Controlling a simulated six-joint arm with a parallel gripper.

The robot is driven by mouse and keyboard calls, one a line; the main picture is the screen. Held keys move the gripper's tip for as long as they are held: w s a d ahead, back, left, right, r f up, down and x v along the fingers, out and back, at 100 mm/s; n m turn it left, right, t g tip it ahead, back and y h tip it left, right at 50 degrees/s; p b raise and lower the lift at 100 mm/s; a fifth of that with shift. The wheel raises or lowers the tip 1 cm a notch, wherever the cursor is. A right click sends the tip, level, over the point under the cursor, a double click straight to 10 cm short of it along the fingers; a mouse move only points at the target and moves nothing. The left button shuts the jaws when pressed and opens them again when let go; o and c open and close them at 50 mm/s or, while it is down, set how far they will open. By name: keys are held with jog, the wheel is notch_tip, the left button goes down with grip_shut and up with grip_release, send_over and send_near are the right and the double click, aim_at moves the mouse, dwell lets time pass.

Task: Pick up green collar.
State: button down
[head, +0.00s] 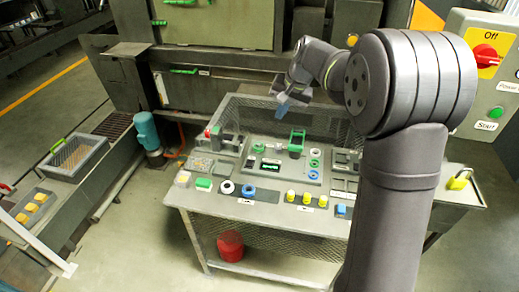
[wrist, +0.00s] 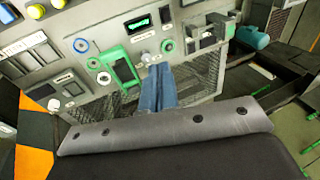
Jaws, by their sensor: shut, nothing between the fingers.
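Small green rings that look like collars lie on the grey panel of the table. In the head view one green ring (head: 315,152) is right of a green upright frame, with another green ring (head: 314,162) just in front of it. The wrist view shows a green ring (wrist: 93,63) and a pale-centred green ring (wrist: 104,78) beside the green frame, and another green ring (wrist: 167,46) near a knob. I cannot tell which one is the green collar. My gripper (head: 282,108) has blue fingers, shut and empty above the back of the table; they also show in the wrist view (wrist: 158,88).
The green upright frame (head: 297,141) stands close to the rings. A blue ring (head: 312,175) lies in front of them. A mesh screen (head: 245,108) rises behind the panel.

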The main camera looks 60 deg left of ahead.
jog(key=c, duration=0.8)
grip_release()
jog(key=shift+o, duration=0.2)
jog(key=shift+a, duration=0.1)
jog(key=n+t+h, duration=0.2)
jog(key=n+h, duration=0.1)
jog(key=n, duration=1)
send_over(260, 145)
notch_tip(260, 145, down, 7)
jog(key=shift+n, duration=0.3)
jog(key=f, duration=1.2)
jog(key=shift+a+f, duration=0.2)
jog(key=shift+a, duration=0.05)
jog(key=shift+d+f, duration=0.15)
jog(key=shift+f, duration=1.2)
jog(key=shift+d+f, duration=0.1)
jog(key=shift+f, duration=1.25)
